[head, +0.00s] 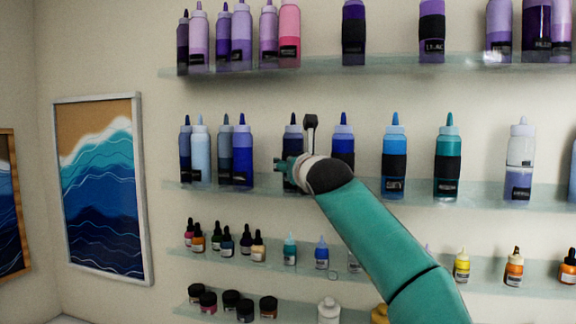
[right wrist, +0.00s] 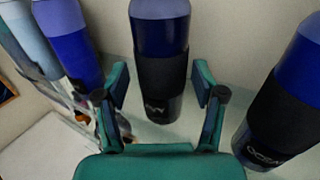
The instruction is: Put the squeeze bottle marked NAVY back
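The NAVY squeeze bottle (head: 292,137) is dark blue with a black band and a pointed dark cap. It stands upright on the second glass shelf from the top, its lower part hidden behind my right gripper (head: 284,169) in the head view. In the right wrist view the bottle (right wrist: 160,75) is upright, and the end of its label, "VY", is just readable. My right gripper (right wrist: 162,103) is open, one finger to each side of the bottle, with visible gaps. My left gripper is not in view.
A blue bottle marked OCEAN (right wrist: 287,105) stands close on the right. Several blue bottles (head: 242,152) stand to the left on the same glass shelf (head: 270,189). Purple bottles line the shelf above (head: 390,65); small dropper bottles (head: 246,240) and jars are below.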

